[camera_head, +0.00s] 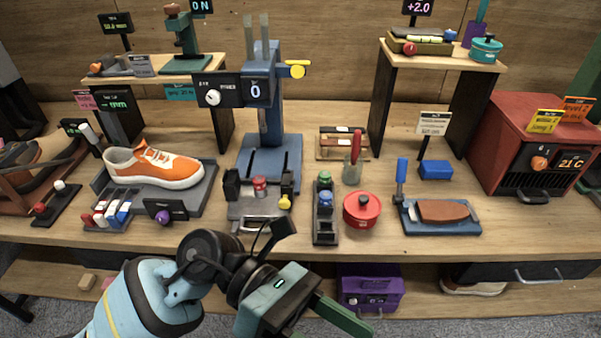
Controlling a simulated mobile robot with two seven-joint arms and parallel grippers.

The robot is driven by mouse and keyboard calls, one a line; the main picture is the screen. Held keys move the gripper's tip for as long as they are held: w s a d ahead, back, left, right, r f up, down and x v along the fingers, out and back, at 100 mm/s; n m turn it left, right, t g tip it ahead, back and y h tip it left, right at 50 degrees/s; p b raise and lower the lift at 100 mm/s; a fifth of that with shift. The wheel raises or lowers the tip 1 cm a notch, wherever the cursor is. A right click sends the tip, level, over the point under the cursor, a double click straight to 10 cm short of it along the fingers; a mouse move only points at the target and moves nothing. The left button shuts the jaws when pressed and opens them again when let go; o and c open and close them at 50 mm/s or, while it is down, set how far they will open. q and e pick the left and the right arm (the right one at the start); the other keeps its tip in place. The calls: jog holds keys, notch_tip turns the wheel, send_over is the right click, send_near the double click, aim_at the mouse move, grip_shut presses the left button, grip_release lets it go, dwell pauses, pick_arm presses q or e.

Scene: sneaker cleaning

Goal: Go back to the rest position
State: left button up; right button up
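My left gripper (345,318) is at the bottom middle, in front of the workbench's front edge. Its arm comes in from the lower left. A green finger points to the lower right and nothing is seen held. The frame's bottom edge cuts the gripper off, so its opening is unclear. My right gripper is not in view. An orange sneaker (155,168) with a white sole lies on a grey tray (205,195) at the left of the bench, apart from my gripper.
The wooden bench (300,236) holds a blue press (270,120), a red pot (361,210), a blue tray (441,226) with a brown block, and a red oven (525,150). A purple box (368,288) sits below the bench, close to my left gripper.

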pick_arm(q)
jog(key=w+a+r+n+t+h, duration=0.25)
jog(key=w+n+t+h, duration=0.6)
jog(key=n+t, duration=0.7)
jog(key=w+a+f+n+t+y, duration=0.25)
jog(key=f+n+t+y, duration=0.2)
jog(key=n, duration=0.35)
jog(key=w+a+f+n+t+y+p, duration=0.1)
jog(key=a+f+n+t+y, duration=0.25)
jog(key=f+n, duration=0.4)
jog(key=w+a+f+n+t+y, duration=0.1)
jog(key=a+f+n+t+y, duration=0.25)
jog(key=n, duration=0.55)
jog(key=s+a+f+n+g+y, duration=0.4)
jog(key=s+f, duration=0.5)
jog(key=f, duration=0.3)
jog(key=s+a+f+n+g+y, duration=0.4)
jog(key=s+a+f+n, duration=0.4)
jog(key=f, duration=0.4)
jog(key=shift+s+a+n+g+y+p, duration=0.3)
jog(key=shift+s+y, duration=0.5)
jog(key=shift+y, duration=0.1)
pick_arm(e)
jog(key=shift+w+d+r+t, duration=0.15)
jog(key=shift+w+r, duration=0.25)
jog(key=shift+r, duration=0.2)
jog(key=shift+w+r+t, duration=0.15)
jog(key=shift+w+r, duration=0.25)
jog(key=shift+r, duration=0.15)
